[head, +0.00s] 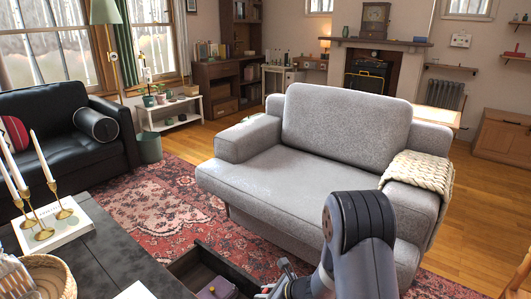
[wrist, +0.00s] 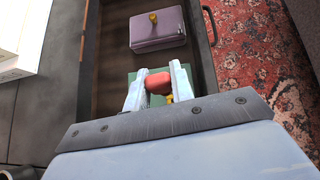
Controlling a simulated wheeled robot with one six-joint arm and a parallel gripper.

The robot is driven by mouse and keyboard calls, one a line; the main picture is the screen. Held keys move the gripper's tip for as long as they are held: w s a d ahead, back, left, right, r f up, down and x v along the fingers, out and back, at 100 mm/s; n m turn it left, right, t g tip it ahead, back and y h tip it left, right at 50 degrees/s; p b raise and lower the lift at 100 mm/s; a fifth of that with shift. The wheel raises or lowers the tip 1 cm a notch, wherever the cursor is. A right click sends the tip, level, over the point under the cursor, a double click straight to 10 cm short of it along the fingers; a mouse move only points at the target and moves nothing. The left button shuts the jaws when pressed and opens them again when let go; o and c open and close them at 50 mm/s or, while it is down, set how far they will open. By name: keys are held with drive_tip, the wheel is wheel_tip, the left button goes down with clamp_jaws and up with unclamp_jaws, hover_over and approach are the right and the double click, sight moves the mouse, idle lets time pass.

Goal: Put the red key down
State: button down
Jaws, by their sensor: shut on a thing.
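My gripper (wrist: 158,84) is shut on the red key (wrist: 158,82), whose rounded red part shows between the two fingertips in the wrist view. The rest of the key is hidden. In the head view my gripper (head: 275,286) is low at the bottom edge, over or beside the open drawer (head: 212,257). Below the fingers in the wrist view is a green box (wrist: 133,76), with a bit of yellow just under the key. I cannot tell whether the key touches the box.
A purple box (wrist: 156,30) with a yellow knob lies in the drawer, ahead of the fingers. The dark table (head: 112,238) holds a book (head: 62,228) with brass candlesticks and a wicker basket (head: 52,275). A grey armchair (head: 290,175) stands beyond, on the red rug (head: 165,205).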

sight(265, 290)
wheel_tip(265, 290, up, 7)
drive_tip(key=p, duration=0.3)
drive_tip(key=shift+p, duration=0.4)
drive_tip(key=d+r+m+t+h+b, duration=0.2)
drive_tip(key=d+r+m+h+b, duration=0.15)
drive_tip(key=d, duration=0.35)
drive_tip(key=d+r+m+t+h+b, duration=0.2)
drive_tip(key=d+r+m, duration=0.25)
drive_tip(key=d, duration=0.35)
wheel_tip(265, 290, up, 30)
drive_tip(key=p, duration=2.9)
drive_tip(key=shift+w+d, duration=0.25)
drive_tip(key=shift+w, duration=0.05)
